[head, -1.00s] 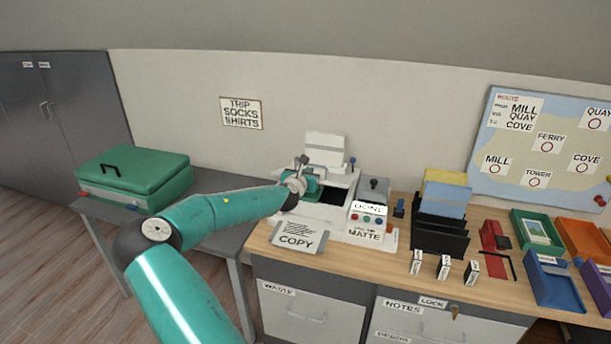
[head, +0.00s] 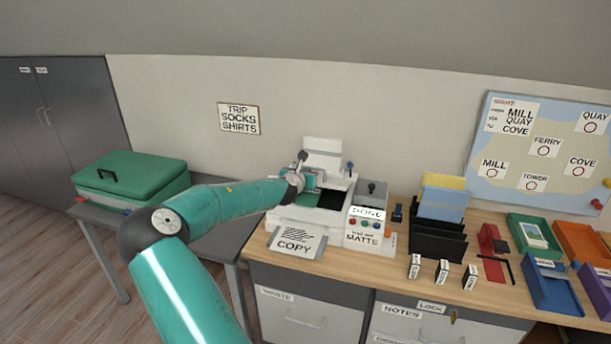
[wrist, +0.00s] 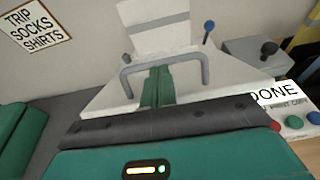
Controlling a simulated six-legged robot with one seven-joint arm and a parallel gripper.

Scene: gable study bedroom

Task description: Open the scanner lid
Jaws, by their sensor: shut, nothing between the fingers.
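The white scanner (head: 286,214) stands on the wooden desk by the wall, with a dark area showing beside my gripper. Its white lid (wrist: 240,84) fills the middle of the wrist view and carries a grey U-shaped handle (wrist: 207,70). My gripper (wrist: 158,72) is shut and empty. Its green fingertips lie between the handle's two posts, close to the crossbar; whether they touch it I cannot tell. In the head view my gripper (head: 312,187) is over the scanner's left part and hides some of it. The lid's exact angle is unclear there.
A white panel (head: 322,155) stands upright behind the scanner, with a blue-knobbed lever (wrist: 209,27) beside it. A button box marked DONE (head: 367,215) is close on the right. A COPY sign (head: 296,242) is in front. A green case (head: 135,172) sits on the left table.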

